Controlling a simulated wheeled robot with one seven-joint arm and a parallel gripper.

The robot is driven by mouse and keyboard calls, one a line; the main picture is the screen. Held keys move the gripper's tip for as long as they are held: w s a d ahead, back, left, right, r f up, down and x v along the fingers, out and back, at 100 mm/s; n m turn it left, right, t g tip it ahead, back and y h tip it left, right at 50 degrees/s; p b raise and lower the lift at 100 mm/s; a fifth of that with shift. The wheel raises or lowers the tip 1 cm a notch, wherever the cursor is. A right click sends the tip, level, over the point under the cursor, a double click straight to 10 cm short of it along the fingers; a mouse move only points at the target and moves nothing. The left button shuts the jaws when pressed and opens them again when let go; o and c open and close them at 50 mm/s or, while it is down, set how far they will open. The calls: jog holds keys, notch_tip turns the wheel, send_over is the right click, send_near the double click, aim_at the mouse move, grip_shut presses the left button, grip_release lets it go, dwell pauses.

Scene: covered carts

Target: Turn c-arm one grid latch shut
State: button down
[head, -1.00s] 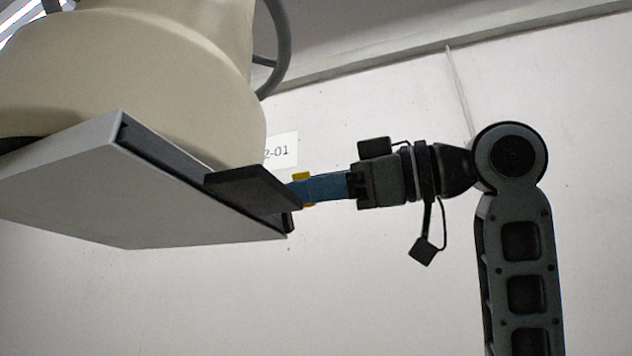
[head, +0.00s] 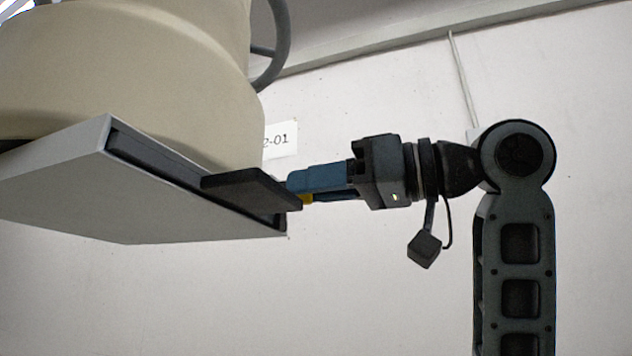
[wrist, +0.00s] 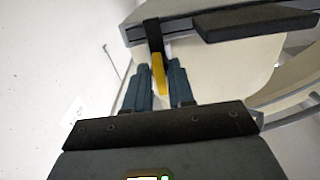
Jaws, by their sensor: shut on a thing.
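The yellow latch (head: 307,199) sits at the slot end of the pale flat housing, by the near end of a dark slab (head: 245,185). In the wrist view the latch (wrist: 159,72) is a yellow bar between my two blue fingers, beside a black upright piece. My gripper (head: 298,184) comes in from the right and is shut on the latch. The fingers hide part of the latch in the head view. In the wrist view my gripper (wrist: 160,76) has its fingertips on either side of the bar.
The pale flat housing (head: 130,205) has a dark slot along its edge and sits under a large cream rounded body (head: 150,75). A grey curved handle (head: 281,40) rises behind. A wall label (head: 280,139) shows behind. Below the housing is free room.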

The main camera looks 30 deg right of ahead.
jog(key=shift+f, duration=0.1)
jog(key=c, duration=1.2)
grip_release()
jog(key=b+v, duration=0.1)
jog(key=v, duration=0.7)
jog(key=shift+b, duration=0.4)
jog(key=shift+w, duration=0.1)
